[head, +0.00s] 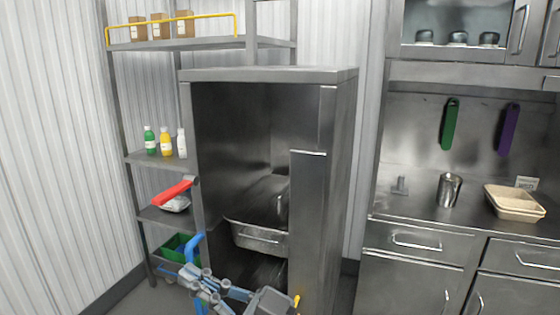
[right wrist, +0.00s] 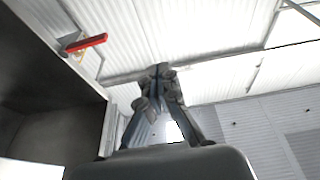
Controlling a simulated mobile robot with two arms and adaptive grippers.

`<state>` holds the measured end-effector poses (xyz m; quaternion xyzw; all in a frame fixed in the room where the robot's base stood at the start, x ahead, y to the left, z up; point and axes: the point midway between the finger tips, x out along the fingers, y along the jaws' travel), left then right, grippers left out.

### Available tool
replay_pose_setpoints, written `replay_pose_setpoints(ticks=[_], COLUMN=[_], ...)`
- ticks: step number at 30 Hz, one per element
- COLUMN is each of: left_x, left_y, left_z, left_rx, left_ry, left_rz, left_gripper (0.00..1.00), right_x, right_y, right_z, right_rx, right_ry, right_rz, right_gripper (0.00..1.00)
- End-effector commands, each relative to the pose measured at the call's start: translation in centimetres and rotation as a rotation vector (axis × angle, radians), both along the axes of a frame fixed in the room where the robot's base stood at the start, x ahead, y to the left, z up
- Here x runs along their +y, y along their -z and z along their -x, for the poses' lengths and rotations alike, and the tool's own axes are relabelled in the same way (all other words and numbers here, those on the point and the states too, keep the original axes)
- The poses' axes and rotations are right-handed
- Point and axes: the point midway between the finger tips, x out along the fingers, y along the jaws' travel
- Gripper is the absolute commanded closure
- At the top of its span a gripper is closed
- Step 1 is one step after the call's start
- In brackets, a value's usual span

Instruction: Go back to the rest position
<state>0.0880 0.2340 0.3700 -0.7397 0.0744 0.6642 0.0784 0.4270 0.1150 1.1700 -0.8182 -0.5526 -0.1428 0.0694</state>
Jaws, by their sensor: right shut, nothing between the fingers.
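My right gripper (head: 188,274) is low in the head view, in front of the open steel cabinet (head: 341,150). Its arm comes in from the bottom. In the right wrist view the fingers of this gripper (right wrist: 160,72) come together at the tips, shut with nothing between them. My left gripper is in neither view. A metal pan (head: 262,243) sits inside the cabinet, and its contents are hard to make out.
At the right, a steel counter (head: 420,212) carries a metal cup (head: 449,189) and stacked beige trays (head: 514,203).

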Motion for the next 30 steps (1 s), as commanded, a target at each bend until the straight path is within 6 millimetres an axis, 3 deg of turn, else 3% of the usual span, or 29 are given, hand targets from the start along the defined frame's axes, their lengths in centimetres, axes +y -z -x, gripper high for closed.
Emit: replay_pose_setpoints(ticks=[8,14,17,22,27,30], left_x=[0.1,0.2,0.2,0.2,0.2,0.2], left_y=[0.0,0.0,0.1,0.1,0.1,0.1], left_z=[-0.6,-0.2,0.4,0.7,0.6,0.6], left_rx=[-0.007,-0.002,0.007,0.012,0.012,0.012], left_ry=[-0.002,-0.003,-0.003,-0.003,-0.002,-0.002], left_rz=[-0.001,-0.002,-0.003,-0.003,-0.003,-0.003], left_gripper=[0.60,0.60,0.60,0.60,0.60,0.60], right_x=[-1.4,-3.8,-6.0,-12.8,-20.5,-24.0], right_y=[3.0,7.1,10.4,19.5,28.3,31.6], right_z=[-1.3,-2.6,-3.2,-2.3,2.2,5.5], right_rx=[0.081,0.191,0.279,0.529,0.806,0.939], right_ry=[0.110,0.240,0.329,0.533,0.695,0.753], right_rz=[0.060,0.145,0.212,0.410,0.635,0.742], right_gripper=[1.00,1.00,1.00,1.00,1.00,1.00])
